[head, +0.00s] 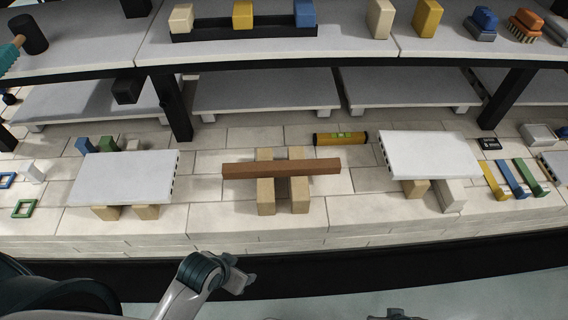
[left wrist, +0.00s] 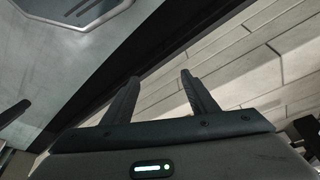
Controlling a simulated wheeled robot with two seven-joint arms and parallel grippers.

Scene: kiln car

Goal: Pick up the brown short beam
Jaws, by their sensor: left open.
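The brown short beam (head: 282,169) lies level across two tan blocks (head: 266,190) in the middle of the brick deck in the head view. My left gripper (head: 246,279) is in front of the deck's near edge, below and apart from the beam. In the left wrist view its two fingers (left wrist: 159,95) stand apart with nothing between them, and the beam is not seen there. At the bottom edge of the head view a small dark part (head: 396,314) shows, perhaps of my right arm; its fingers cannot be made out.
White slabs on blocks stand left (head: 125,178) and right (head: 430,156) of the beam. A yellow level (head: 340,138) lies behind its right end. Dark posts (head: 172,106) hold a shelf (head: 270,48) above the back. Colored strips (head: 513,178) lie at right.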

